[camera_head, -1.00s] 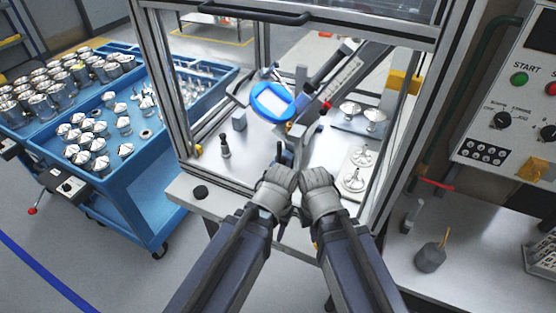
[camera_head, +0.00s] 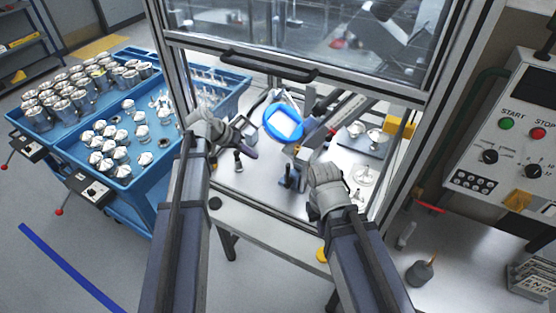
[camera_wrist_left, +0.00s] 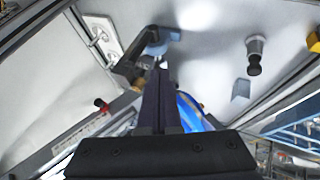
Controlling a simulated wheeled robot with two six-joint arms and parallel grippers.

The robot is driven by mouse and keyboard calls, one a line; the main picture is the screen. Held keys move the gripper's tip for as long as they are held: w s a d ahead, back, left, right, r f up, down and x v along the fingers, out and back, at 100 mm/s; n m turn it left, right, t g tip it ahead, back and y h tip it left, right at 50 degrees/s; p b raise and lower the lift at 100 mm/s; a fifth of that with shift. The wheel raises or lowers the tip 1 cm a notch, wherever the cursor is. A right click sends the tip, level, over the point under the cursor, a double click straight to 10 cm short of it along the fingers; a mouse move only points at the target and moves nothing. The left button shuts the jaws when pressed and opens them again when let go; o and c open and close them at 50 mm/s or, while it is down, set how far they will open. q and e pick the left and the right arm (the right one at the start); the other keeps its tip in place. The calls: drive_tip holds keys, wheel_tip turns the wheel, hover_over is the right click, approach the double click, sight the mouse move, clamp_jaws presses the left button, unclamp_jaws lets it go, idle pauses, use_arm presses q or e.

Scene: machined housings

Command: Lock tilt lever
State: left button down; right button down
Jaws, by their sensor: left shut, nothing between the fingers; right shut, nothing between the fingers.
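A fixture with a blue ring (camera_head: 284,123) around a bright disc stands inside the open-fronted enclosure, joined to a slanted metal arm. A small blue and dark lever-like part (camera_head: 288,178) sits below it and appears in the left wrist view (camera_wrist_left: 158,42) beyond my fingertips; whether it is locked cannot be told. My left gripper (camera_head: 253,153) is shut and empty, left of the fixture and apart from the lever in the head view. My right gripper (camera_head: 314,168) is shut and empty, right of the lever. Its fingers are mostly hidden by its grey body.
The enclosure's raised window has a black handle (camera_head: 268,68) above the fixture. A dark-knobbed post (camera_wrist_left: 254,56) stands on the enclosure floor. A blue cart (camera_head: 95,175) with metal housings is at left. A control panel (camera_head: 505,130) is at right.

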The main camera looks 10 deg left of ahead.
use_arm(q)
drive_tip(key=shift+w+a+r, duration=0.2)
drive_tip(key=shift+a, duration=0.05)
drive_tip(key=w+d+f+b, duration=0.2)
drive_tip(key=d+f+b, duration=0.6)
drive_tip(key=d, duration=0.1)
drive_tip(key=shift+w, duration=0.2)
idle(0.3)
drive_tip(key=shift+d, duration=0.15)
